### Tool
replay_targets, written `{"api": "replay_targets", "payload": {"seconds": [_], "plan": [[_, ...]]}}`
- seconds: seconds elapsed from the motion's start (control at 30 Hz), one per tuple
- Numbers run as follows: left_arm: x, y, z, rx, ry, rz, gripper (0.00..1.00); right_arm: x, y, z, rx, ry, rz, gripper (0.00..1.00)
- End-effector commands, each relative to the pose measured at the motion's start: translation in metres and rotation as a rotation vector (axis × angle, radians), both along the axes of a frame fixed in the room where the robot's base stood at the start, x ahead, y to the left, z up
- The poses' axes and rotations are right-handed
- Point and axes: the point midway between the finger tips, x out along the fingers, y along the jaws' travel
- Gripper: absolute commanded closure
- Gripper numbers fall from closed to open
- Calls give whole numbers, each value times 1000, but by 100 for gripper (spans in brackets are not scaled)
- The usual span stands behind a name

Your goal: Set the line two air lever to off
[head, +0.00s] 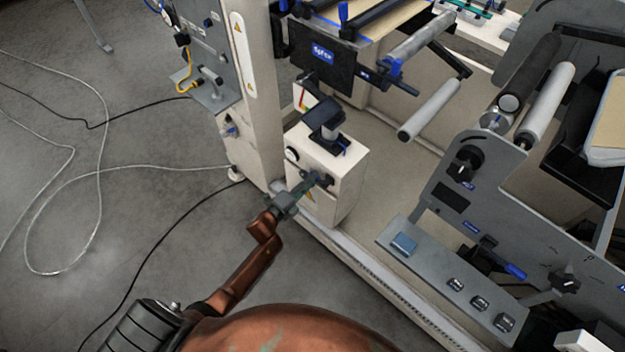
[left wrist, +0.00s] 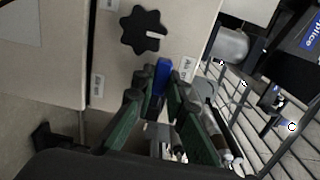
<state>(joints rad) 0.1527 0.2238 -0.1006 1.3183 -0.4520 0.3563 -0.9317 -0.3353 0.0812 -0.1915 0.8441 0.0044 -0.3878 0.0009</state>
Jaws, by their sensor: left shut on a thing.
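In the left wrist view a small blue lever handle (left wrist: 163,73) sits on the pale machine box, beside a white label (left wrist: 187,69) that seems to read "Air". My left gripper (left wrist: 160,98) is shut on this blue lever, its green-sided fingers on either side of it. In the head view my left gripper (head: 304,187) reaches up to the front of the small white box (head: 340,182), which has a round gauge (head: 292,154). The lever is mostly hidden there by the fingers. My right gripper is out of view.
A black star-shaped knob (left wrist: 143,29) is close above the lever in the left wrist view. In the head view, a grey panel (head: 450,285) with several buttons stands to the right, rollers (head: 431,108) hang above, and cables (head: 100,165) lie on the left floor.

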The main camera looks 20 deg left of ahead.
Motion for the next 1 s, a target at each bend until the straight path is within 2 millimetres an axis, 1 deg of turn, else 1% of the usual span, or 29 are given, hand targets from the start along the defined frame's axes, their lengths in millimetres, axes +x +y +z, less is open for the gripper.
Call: {"api": "replay_targets", "payload": {"seconds": [0.03,0.33,0.37,0.6,0.87,1.0], "plan": [[-1,0,-2,10,2,-1,100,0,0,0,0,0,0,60],[-1,0,-2,13,1,-1,100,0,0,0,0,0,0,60],[-1,0,-2,13,1,-1,86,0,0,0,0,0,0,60],[-1,0,-1,9,0,-1,70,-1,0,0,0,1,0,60],[-1,0,0,8,-1,-1,70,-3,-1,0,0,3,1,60],[-10,3,-1,8,-1,0,70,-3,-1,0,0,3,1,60]]}}
